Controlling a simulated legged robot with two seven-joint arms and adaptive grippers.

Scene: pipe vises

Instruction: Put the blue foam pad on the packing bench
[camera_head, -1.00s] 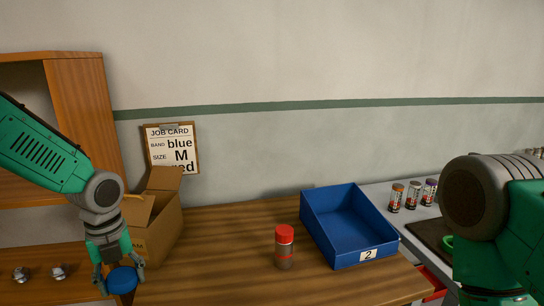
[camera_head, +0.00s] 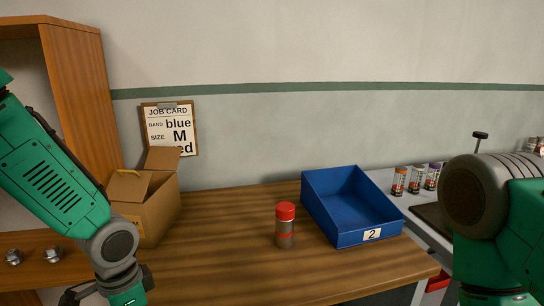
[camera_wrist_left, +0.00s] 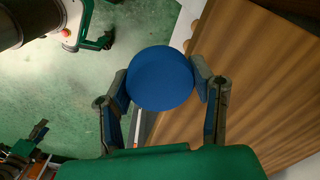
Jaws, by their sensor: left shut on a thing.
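The blue foam pad (camera_wrist_left: 160,85) is a round blue disc in the left wrist view. My left gripper (camera_wrist_left: 161,76) is shut on it, with a finger at each side. In that view the pad is over the green floor beside the edge of a wooden bench (camera_wrist_left: 262,70). In the head view the wooden bench (camera_head: 225,265) fills the lower middle; I take it to be the packing bench. The pad and my left fingertips are out of the head view. My right arm shows at the right, but its gripper does not.
On the bench are an open cardboard box (camera_head: 150,215), a red-capped jar (camera_head: 285,228) and a blue bin (camera_head: 372,237) marked 2. A job card (camera_head: 170,130) hangs on the wall. Bench top between box and jar is clear. Several small jars (camera_head: 399,181) stand at the right.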

